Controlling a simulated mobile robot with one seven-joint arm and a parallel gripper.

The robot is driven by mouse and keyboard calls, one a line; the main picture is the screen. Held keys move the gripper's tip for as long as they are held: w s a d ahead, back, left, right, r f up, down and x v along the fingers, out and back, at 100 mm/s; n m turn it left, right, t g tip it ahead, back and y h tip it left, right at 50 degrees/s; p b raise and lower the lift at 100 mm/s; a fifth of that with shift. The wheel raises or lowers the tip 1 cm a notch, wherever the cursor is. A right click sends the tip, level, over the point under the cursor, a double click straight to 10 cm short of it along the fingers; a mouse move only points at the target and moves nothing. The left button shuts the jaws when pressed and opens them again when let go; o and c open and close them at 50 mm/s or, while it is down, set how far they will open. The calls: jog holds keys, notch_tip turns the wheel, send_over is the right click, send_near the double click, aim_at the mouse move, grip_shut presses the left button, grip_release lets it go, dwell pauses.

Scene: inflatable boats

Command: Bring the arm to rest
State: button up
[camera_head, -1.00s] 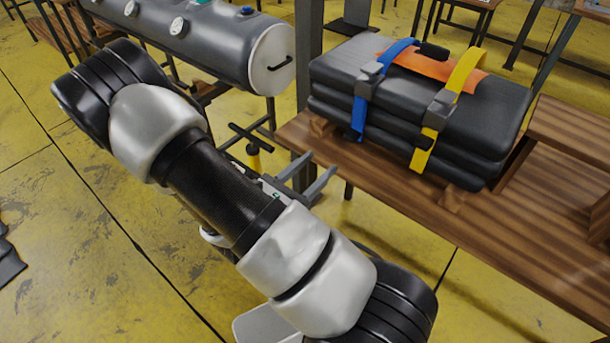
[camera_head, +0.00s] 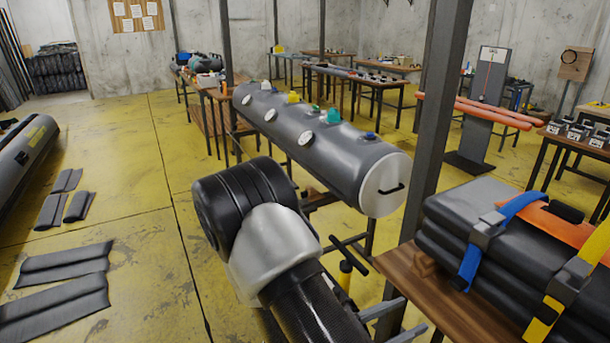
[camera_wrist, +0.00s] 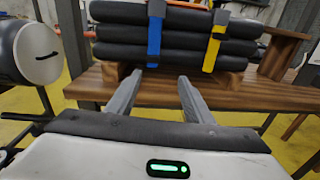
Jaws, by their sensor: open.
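My gripper (camera_wrist: 155,88) is in the wrist view, its two grey fingers apart with nothing between them. The fingers point toward the edge of a wooden bench (camera_wrist: 258,97), on which a folded stack of black tubes (camera_wrist: 190,50) lies under a blue strap (camera_wrist: 154,45) and a yellow strap (camera_wrist: 214,45). In the head view my arm rises from the bottom centre with its black elbow up. The gripper fingers (camera_head: 395,322) show only partly there, low, beside the bench (camera_head: 410,280) and the strapped stack (camera_head: 480,225).
A grey inflatable tube (camera_head: 325,150) with valves lies on a stand behind my arm. A dark post (camera_head: 435,120) stands close right of it. A hand pump (camera_head: 345,270) is beside my arm. Black mats (camera_head: 60,285) lie on the left floor; yellow floor between is clear.

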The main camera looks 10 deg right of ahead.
jog(key=s+r+m+g+y, duration=0.8)
jog(key=s+m, duration=0.2)
jog(key=m, duration=0.4)
jog(key=a+r+m+t+y, duration=0.85)
jog(key=a+r, duration=0.25)
jog(key=r, duration=0.3)
notch_tip(320, 180, up, 13)
jog(key=n+p, duration=0.1)
jog(key=p, duration=1.3)
jog(key=shift+r+g, duration=0.15)
jog(key=shift+g, duration=0.2)
